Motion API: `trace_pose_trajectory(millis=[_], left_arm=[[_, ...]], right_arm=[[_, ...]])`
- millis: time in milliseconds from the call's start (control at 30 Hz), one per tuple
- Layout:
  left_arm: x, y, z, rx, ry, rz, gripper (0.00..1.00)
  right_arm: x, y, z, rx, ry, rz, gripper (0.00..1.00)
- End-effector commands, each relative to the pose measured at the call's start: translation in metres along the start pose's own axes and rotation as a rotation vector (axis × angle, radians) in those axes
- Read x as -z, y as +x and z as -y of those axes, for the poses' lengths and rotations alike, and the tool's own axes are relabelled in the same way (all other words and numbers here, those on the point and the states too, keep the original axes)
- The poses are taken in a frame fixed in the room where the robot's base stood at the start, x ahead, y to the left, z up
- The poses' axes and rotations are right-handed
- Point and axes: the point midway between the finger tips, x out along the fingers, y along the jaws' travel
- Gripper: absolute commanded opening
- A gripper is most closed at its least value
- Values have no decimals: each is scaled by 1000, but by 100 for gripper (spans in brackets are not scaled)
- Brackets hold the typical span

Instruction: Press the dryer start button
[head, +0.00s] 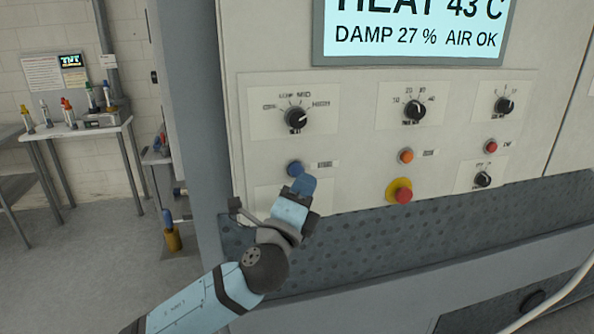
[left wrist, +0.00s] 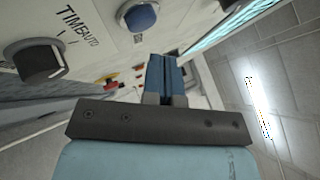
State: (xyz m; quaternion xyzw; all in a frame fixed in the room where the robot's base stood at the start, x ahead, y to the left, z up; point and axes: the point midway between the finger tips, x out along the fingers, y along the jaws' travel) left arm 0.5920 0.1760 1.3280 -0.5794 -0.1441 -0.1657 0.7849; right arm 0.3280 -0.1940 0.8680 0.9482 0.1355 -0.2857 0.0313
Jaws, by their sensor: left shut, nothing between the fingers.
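The dryer panel (head: 345,150) carries a round blue button (head: 295,168) at its left, beside a label too small to read. An orange button (head: 406,156) and a red button (head: 491,146) sit further right. My left gripper (head: 304,184) is shut and empty, its blue fingertips just below and right of the blue button. In the left wrist view the shut fingers (left wrist: 162,75) point toward the panel, and the blue button (left wrist: 139,16) is above them. I cannot tell whether the fingertips touch the panel. My right gripper is not in view.
A red-on-yellow stop button (head: 400,192) is right of my gripper. Black knobs (head: 296,118) line the panel's upper row. A knob marked TIME AUTO (left wrist: 38,62) is near the blue button. A display (head: 415,30) reads HEAT 43 C. A side table (head: 80,129) stands left.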

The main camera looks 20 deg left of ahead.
Motion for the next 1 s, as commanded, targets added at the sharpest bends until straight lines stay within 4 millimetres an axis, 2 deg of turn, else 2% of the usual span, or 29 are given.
trace_pose_trajectory(millis=[400, 1000], left_arm=[[20, -27, 21, 0, -2, 0, 0], [20, -28, 21, 0, 0, 1, 0]], right_arm=[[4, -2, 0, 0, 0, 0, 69], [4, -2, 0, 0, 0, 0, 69]])
